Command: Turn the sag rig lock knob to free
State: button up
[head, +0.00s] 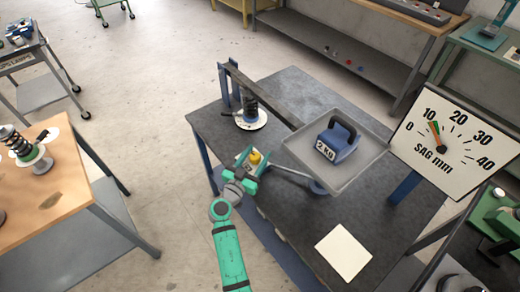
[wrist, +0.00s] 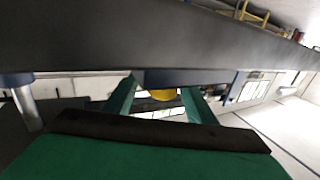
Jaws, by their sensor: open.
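The sag rig lock knob (head: 255,157) is yellow and sits at the front edge of the dark rig table (head: 290,85). My green gripper (head: 250,166) is open at the knob, with a finger on each side of it. In the wrist view the yellow knob (wrist: 163,94) shows between my two open fingers (wrist: 160,103), below the dark table edge. I cannot tell whether the fingers touch it. A pale label beside the knob is partly covered and too small to read.
The rig's long arm (head: 262,95) carries a grey tray (head: 365,165) with a blue 2 kg weight (head: 338,140). A spring (head: 249,105) stands under the arm. The sag gauge (head: 455,135) reads a little above 10. A blank card (head: 343,252) lies at the front right. A wooden bench (head: 60,185) stands left.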

aim_at(259, 154)
jog(key=shift+x, duration=1.6)
jog(key=shift+a, duration=0.15)
jog(key=c, duration=1)
jog(key=shift+s+d+m+g+h, duration=0.15)
jog(key=shift+d+m+g+h, duration=0.1)
jog(key=shift+m+g+h, duration=0.6)
jog(key=shift+s+d+m+g+h, duration=0.2)
jog(key=shift+m+g+h, duration=0.4)
jog(key=shift+h, duration=0.45)
jog(key=shift+c, duration=0.2)
jog(key=o, duration=1)
jog(key=shift+o, duration=0.2)
jog(key=shift+w, duration=0.1)
jog(key=shift+a, duration=0.1)
